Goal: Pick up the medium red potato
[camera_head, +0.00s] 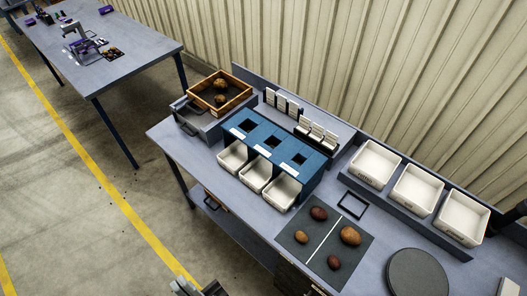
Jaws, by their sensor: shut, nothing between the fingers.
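Two reddish potatoes lie on a dark mat (290,237) with a white dividing line. The dark red one (319,213) at the back left of the mat looks middle-sized. The other dark red one (333,262), at the front right, looks a little smaller. What seems to be my gripper (187,287) shows at the bottom edge, mostly cut off by the frame. It is shut and empty, over the floor side, apart from the table and the potatoes.
A blue sorter (276,146) with white bins stands left of the mat. Three white trays (414,191) stand at the back right, and a round dark disc (417,273) is at the front right. A wooden crate (243,94) holds potatoes. A small black frame (353,205) lies behind the mat.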

